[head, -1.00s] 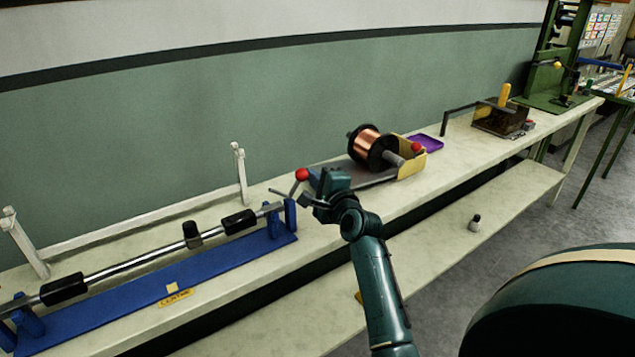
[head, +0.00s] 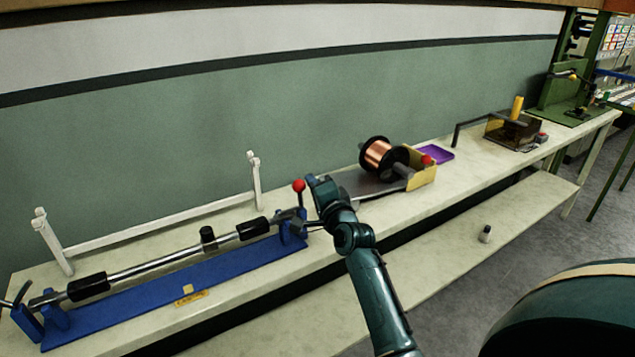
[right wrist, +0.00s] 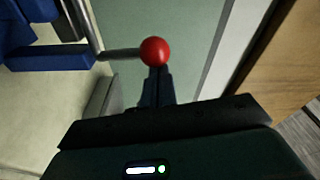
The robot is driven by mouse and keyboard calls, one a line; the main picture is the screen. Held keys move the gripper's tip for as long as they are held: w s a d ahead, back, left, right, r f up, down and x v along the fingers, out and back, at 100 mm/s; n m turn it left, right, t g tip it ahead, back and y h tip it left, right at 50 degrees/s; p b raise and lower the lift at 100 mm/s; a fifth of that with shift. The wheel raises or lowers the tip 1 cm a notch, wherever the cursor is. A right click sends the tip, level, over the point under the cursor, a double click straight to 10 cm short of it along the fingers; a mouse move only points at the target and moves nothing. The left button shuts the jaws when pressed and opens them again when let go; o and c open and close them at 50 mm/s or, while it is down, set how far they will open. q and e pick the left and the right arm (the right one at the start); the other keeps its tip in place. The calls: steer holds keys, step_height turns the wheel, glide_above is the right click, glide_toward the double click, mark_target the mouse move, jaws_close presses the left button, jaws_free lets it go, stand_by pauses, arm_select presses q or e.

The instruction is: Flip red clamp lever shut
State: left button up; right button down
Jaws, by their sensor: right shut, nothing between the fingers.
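The red ball knob (head: 299,186) tops a thin metal clamp lever at the right end of the blue stand (head: 230,262). The lever stands nearly upright in the head view. A long steel shaft with black sleeves (head: 150,265) lies along the stand. My right gripper (head: 313,183) is shut and empty, just right of the knob. In the right wrist view the knob (right wrist: 154,51) sits right at the tips of my shut fingers (right wrist: 155,75); whether they touch cannot be told. My left gripper is out of view.
A copper wire spool (head: 378,155) sits right of my gripper, near a tan bracket (head: 423,174) with another red knob. A white frame (head: 160,230) stands behind the stand. Farther right are a purple tray (head: 434,150) and a brown box (head: 510,130). The lower shelf (head: 480,230) is mostly clear.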

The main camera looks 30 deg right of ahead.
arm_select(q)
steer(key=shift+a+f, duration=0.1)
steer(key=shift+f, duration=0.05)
arm_select(e)
steer(key=shift+a+n, duration=0.2)
steer(key=shift+n, duration=0.3)
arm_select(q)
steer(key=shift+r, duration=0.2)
arm_select(e)
steer(key=shift+r, duration=0.15)
